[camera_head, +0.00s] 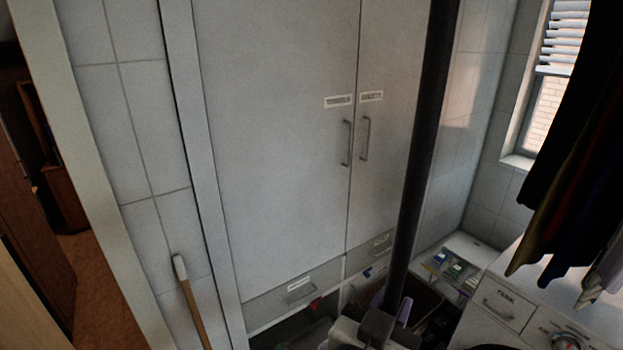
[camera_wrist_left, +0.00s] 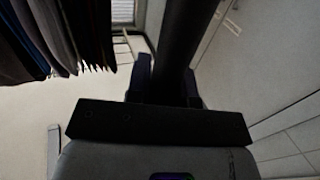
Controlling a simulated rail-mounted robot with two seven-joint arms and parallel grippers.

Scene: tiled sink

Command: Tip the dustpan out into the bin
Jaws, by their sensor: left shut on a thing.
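My left gripper (camera_head: 391,308) is low in the head view, right of centre. It is shut on a long dark pole (camera_head: 425,130) that rises steeply out of the top of the picture. In the left wrist view the gripper's fingers (camera_wrist_left: 168,85) sit either side of the same pole (camera_wrist_left: 186,40). The pole may be the dustpan's handle, but no pan shows in either view. I cannot make out a bin for certain; the area under my gripper is dark and partly hidden. My right gripper is not in view.
Tall grey cupboard doors (camera_head: 275,130) stand behind the pole. Hanging dark clothes (camera_head: 575,150) and a white appliance (camera_head: 545,305) are at the right. A wooden stick with a white end (camera_head: 181,270) stands by the left wall. A tray of small items (camera_head: 450,268) sits low right.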

